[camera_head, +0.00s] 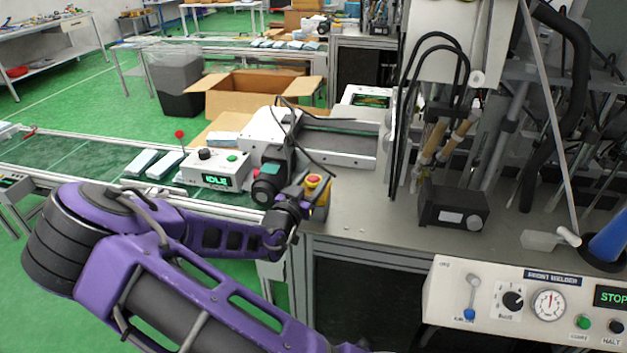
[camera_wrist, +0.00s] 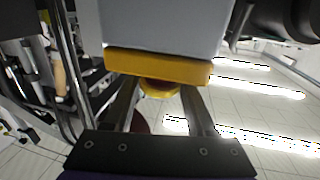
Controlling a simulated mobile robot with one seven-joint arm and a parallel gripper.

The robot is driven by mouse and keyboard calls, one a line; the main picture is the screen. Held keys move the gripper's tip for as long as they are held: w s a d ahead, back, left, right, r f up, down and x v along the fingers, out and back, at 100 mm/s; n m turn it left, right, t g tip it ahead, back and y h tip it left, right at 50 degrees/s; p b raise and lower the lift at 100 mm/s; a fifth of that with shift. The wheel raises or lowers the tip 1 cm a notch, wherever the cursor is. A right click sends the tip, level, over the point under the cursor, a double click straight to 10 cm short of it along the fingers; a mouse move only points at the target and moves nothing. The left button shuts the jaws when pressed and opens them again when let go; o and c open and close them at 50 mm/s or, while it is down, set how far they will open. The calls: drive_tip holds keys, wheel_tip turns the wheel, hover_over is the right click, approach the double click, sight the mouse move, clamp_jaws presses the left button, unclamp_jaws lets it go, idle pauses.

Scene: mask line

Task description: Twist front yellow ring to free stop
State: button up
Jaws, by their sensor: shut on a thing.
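A stop button with a yellow ring (camera_head: 314,178) and a red cap sits on a small yellow box (camera_head: 322,205) at the bench's left end. My gripper (camera_head: 304,190) is at this box, and its fingertips are partly hidden in the head view. In the wrist view, a round yellow ring (camera_wrist: 160,90) shows below a yellow plate (camera_wrist: 155,66) on a light grey body. My gripper's fingers (camera_wrist: 160,96) come in from both sides and are shut on the ring. The exact contact is hard to see.
A control box (camera_head: 213,170) reading "IDLE" stands left of the grey machine (camera_head: 275,135). A black box (camera_head: 453,206) is on the bench to the right. The front welder panel (camera_head: 525,300) is at the lower right. Bare bench top (camera_head: 365,215) lies right of the button.

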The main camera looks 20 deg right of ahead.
drive_tip(key=shift+m+g, duration=0.3)
drive_tip(key=m+g+h, duration=0.2)
drive_tip(key=g, duration=0.1)
drive_tip(key=m+g+h, duration=0.2)
drive_tip(key=shift+f+g+b, duration=0.1)
drive_tip(key=shift+g+b, duration=0.25)
drive_tip(key=shift+g, duration=0.05)
drive_tip(key=shift+m+g+h+b, duration=0.65)
drive_tip(key=shift+m+g, duration=1.15)
drive_tip(key=shift+g, duration=0.8)
drive_tip(key=o, duration=1.4)
drive_tip(key=a, duration=1.1)
drive_tip(key=s+a, duration=0.1)
drive_tip(key=a, duration=0.5)
drive_tip(key=shift+a, duration=0.25)
